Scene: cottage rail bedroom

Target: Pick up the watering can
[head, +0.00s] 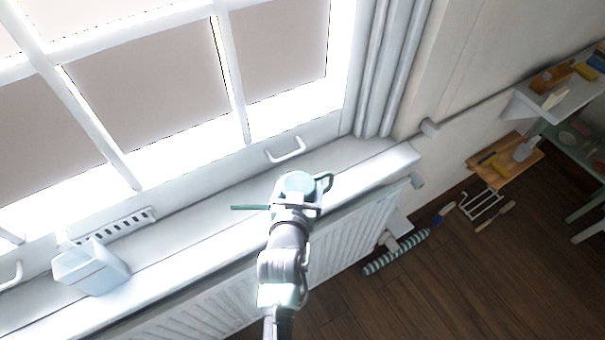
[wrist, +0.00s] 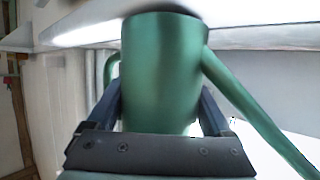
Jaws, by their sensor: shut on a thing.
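The watering can (head: 299,183) is green, with a round body, a handle on the right and a thin spout to the left in the head view. It is at the window sill (head: 210,247); I cannot tell whether its base touches the sill. In the wrist view the green can (wrist: 160,75) fills the middle, its spout running down to the right and its handle partly showing at left. My gripper (wrist: 160,112) is shut on the can's body, one finger on each side. In the head view my gripper (head: 292,207) hides the can's lower part.
A pale box (head: 90,268) stands on the sill at left, by a slotted vent (head: 112,226). A radiator (head: 345,240) is below the sill. A striped roll (head: 396,251) lies on the floor. Shelves with small items (head: 560,95) are at right. The sill between box and can is clear.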

